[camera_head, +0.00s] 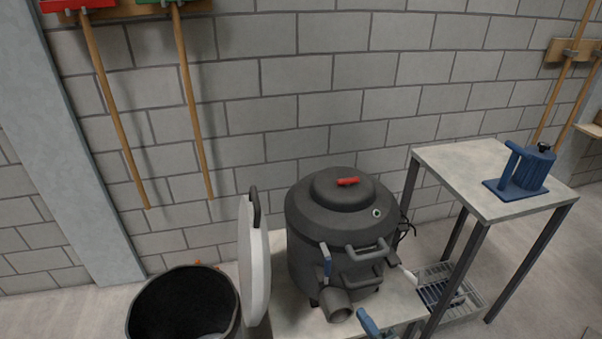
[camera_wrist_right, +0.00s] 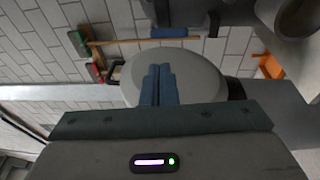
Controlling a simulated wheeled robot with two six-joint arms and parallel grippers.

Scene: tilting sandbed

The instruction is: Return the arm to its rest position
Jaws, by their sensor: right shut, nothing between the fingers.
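My right gripper (camera_head: 369,324) shows only as blue fingertips at the bottom edge of the head view, in front of the dark vessel's spout. In the right wrist view my right gripper (camera_wrist_right: 158,86) has its two blue fingers together, with nothing between them. Behind them is a pale grey round disc (camera_wrist_right: 205,70), apparently the upright lid (camera_head: 246,265) with a dark handle in the head view. Most of the right arm is outside the head view. My left gripper is in neither view.
A dark lidded vessel (camera_head: 342,220) with a red knob, handles and a blue lever stands on a pale bench (camera_head: 290,322). A black bin (camera_head: 185,305) is at lower left. A side table (camera_head: 460,165) at right holds a blue device (camera_head: 527,172). Brooms hang on the wall.

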